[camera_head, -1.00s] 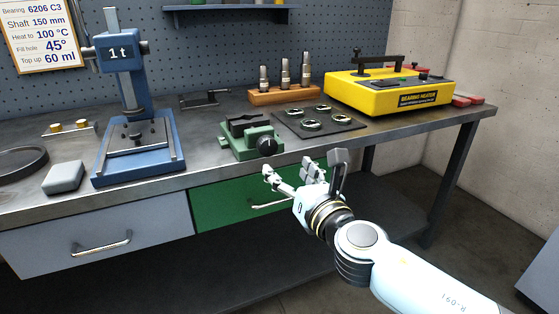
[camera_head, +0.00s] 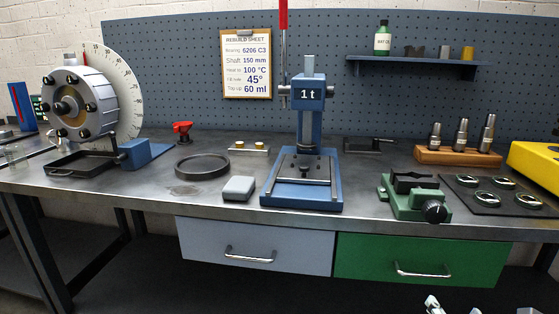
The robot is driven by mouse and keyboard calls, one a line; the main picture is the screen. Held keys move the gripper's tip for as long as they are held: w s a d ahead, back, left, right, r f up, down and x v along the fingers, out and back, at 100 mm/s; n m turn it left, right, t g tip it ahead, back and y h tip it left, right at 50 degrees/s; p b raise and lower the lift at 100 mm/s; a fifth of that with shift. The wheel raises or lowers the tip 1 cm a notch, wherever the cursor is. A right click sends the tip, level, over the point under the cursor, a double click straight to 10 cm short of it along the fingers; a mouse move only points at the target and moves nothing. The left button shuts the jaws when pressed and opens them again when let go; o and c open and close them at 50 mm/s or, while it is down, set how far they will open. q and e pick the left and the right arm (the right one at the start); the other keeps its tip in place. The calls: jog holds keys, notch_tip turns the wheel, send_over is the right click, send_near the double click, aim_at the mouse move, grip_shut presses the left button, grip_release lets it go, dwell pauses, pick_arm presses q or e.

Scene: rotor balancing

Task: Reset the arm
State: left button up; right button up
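My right gripper (camera_head: 452,307) shows only as pale fingertips at the bottom right edge, below the front of the green drawer (camera_head: 425,262). The tips stand apart with nothing visible between them. The rest of the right arm is cut off by the frame. My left gripper is out of view.
The bench holds a round flanged housing (camera_head: 80,103), a black ring (camera_head: 202,167), a grey block (camera_head: 238,188), a blue press (camera_head: 309,92), a green vise (camera_head: 413,198), a wooden block (camera_head: 458,156) with metal pieces, a dark mat (camera_head: 487,204) with rings, and a yellow heater (camera_head: 537,166).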

jog(key=s+f+m+g+y, duration=0.1)
jog(key=s+f+m+g, duration=0.3)
jog(key=s+f+m, duration=0.55)
jog(key=s+f+m+g, duration=0.25)
jog(key=s+f, duration=0.45)
jog(key=f, duration=0.8)
jog(key=s+a+f+m+g, duration=0.1)
jog(key=s+f+m+g, duration=0.1)
jog(key=s+m, duration=0.3)
jog(key=s+a+f+m+g+y, duration=0.1)
jog(key=s+f+m, duration=0.4)
jog(key=s, duration=0.6)
jog(key=s+a+f+m+g+y, duration=0.1)
jog(key=s+f+m+g, duration=0.3)
jog(key=s+m, duration=0.2)
jog(key=s, duration=0.2)
jog(key=shift+s+f, duration=0.2)
jog(key=shift+s, duration=0.2)
